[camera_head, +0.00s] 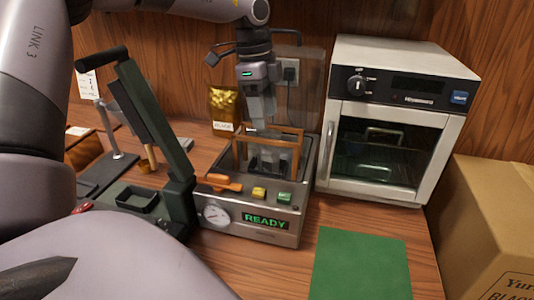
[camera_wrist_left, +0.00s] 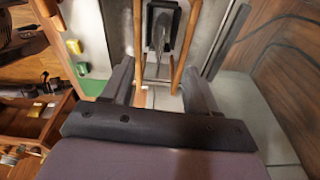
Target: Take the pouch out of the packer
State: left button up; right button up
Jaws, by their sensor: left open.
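The packer (camera_head: 277,228) is a grey metal machine with a gauge and a green READY display. A wooden frame (camera_head: 299,146) stands over its open well, and it also shows in the left wrist view (camera_wrist_left: 177,50). My left gripper (camera_head: 268,150) points down at this frame from above. In the left wrist view its two fingers (camera_wrist_left: 160,88) are apart, one on each side of the wooden rails. A dark grey piece (camera_wrist_left: 161,22) shows between the rails; I cannot tell whether it is a pouch. A gold pouch (camera_head: 224,106) stands upright behind the packer. My right gripper is not in view.
A white oven (camera_head: 328,135) stands right of the packer, and a cardboard box (camera_head: 497,225) is at the far right. A dark green lever press (camera_head: 153,130) stands close on the left. A flat green mat (camera_head: 361,264) lies clear in front.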

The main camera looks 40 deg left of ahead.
aim_at(270, 138)
pick_arm(q)
jog(key=f, duration=0.2)
jog(key=f+p, duration=0.1)
jog(key=f, duration=0.1)
jog(key=d+f, duration=0.1)
jog(key=shift+w+f, duration=0.2)
jog(key=shift+f, duration=0.2)
jog(key=shift+w+d+f+p, duration=0.1)
jog(key=shift+f+p, duration=0.2)
jog(key=shift+f, duration=0.25)
grip_shut()
